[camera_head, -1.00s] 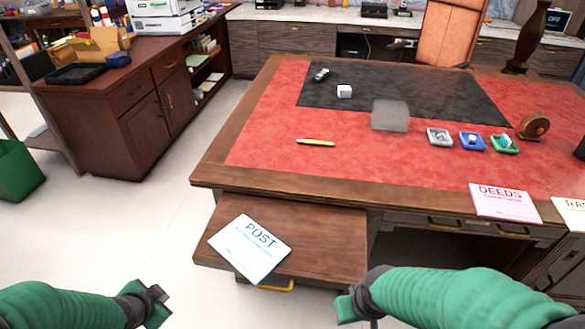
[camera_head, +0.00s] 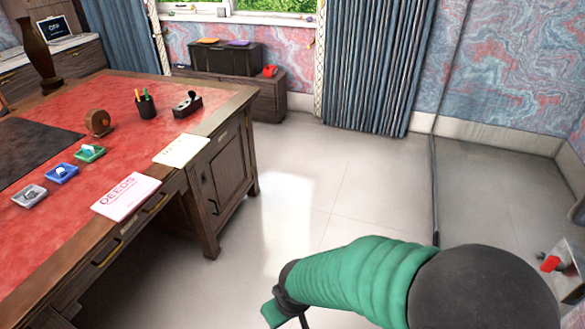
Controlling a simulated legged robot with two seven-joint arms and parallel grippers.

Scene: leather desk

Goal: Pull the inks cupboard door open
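No label reading inks can be made out. A panelled wooden cupboard door (camera_head: 229,165) is on the right end of the desk, with a dark handle (camera_head: 213,207) low on it. It looks closed. My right gripper (camera_head: 272,312) is at the bottom of the head view, in front of and below that door and apart from it. Only a green finger and dark part of it show, so its opening is unclear. My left gripper is out of view.
The red-topped desk (camera_head: 160,103) carries a pink DEEDS card (camera_head: 125,195), a pale card (camera_head: 183,150), small trays, a tape roll and a pen cup (camera_head: 146,106). A low cabinet (camera_head: 268,99) stands at the back wall. The floor (camera_head: 330,190) right of the desk is clear.

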